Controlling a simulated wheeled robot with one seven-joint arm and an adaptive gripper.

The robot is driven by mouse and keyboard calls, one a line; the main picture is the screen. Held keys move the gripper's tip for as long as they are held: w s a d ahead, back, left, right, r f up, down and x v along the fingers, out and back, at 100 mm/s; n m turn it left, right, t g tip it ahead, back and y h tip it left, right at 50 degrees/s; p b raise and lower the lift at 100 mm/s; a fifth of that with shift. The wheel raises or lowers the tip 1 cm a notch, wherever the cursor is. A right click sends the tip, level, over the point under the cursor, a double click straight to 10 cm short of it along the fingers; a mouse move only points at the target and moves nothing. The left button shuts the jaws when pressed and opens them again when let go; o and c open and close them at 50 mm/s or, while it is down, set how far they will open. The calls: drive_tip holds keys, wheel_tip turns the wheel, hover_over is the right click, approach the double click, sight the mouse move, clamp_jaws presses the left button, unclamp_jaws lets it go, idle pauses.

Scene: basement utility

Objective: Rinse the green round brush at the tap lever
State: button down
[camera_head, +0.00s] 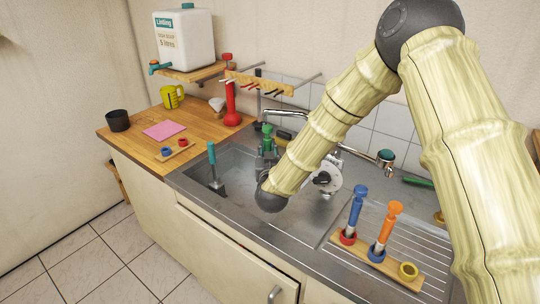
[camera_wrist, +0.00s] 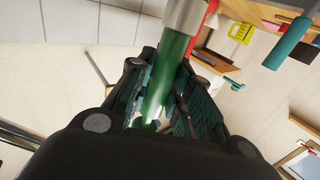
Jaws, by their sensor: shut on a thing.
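My gripper (camera_head: 267,148) is over the sink basin, shut on the green round brush (camera_head: 267,131). The brush's green handle rises above the fingers in the head view. In the wrist view the green handle (camera_wrist: 160,85) lies between the finger pads, with a grey metal collar (camera_wrist: 186,14) beyond them. I cannot make out the brush head. The chrome tap spout (camera_head: 288,113) reaches over the back of the sink, close behind and above my gripper. A round chrome fitting with a green cap (camera_head: 386,156) stands to the right; I cannot tell if it is the lever.
A teal-handled tool (camera_head: 212,160) stands in the basin's left part. A wooden holder (camera_head: 398,268) with blue and orange brushes stands on the drainer. A red plunger (camera_head: 231,108) and a peg rack (camera_head: 258,84) are behind. A pink cloth (camera_head: 164,130) lies on the left worktop.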

drive_tip(key=shift+d, duration=0.15)
drive_tip(key=shift+w+d, duration=0.1)
drive_tip(key=shift+d, duration=0.25)
drive_tip(key=shift+a, duration=0.6)
drive_tip(key=shift+s, duration=0.25)
drive_tip(key=s+d, duration=0.2)
drive_tip(key=s, duration=0.5)
drive_tip(key=shift+s+d+b, duration=0.25)
drive_tip(key=shift+b, duration=0.15)
idle(0.4)
idle(1.0)
